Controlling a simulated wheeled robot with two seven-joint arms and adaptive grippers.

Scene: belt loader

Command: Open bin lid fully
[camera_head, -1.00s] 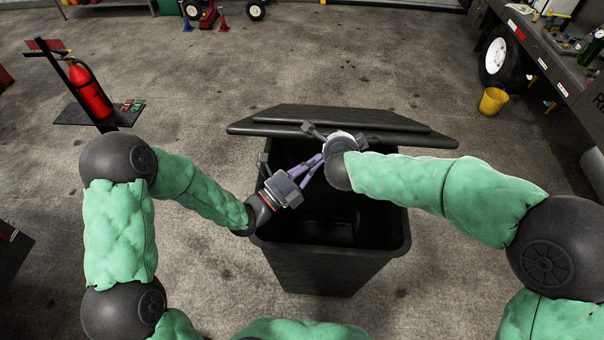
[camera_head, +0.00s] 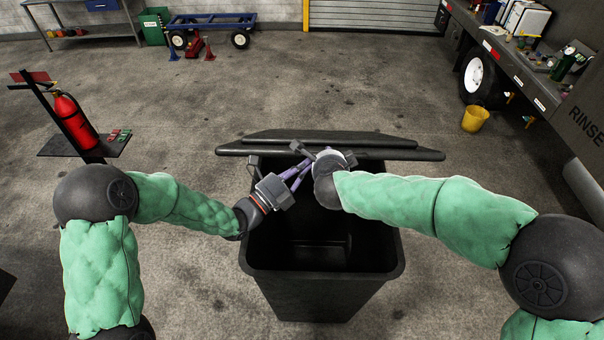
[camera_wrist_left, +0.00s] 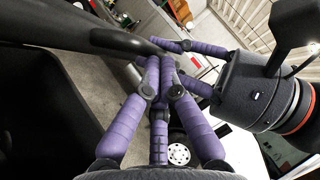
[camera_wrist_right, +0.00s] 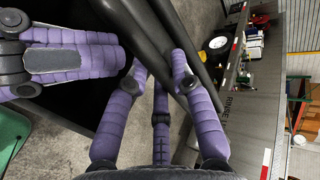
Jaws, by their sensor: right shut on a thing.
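The dark bin (camera_head: 322,290) stands open in front of me, its inside showing. Its lid (camera_head: 400,153) is raised at the far side and shows as a narrow band with a thick rim. My right gripper (camera_wrist_right: 162,70) is shut on the lid rim (camera_wrist_right: 140,35), seen in the right wrist view; in the head view its wrist hides most of its fingers. My left gripper (camera_head: 303,168) is over the bin opening, close beside the right one. In the left wrist view its purple fingers (camera_wrist_left: 162,68) converge near the lid rim (camera_wrist_left: 115,40) with nothing clear between them.
A fire extinguisher (camera_head: 73,122) on a stand is at the left. A yellow bucket (camera_head: 475,118) and a truck with a wheel (camera_head: 479,75) are at the right. A blue cart (camera_head: 212,22) is at the back. The floor behind the lid is clear.

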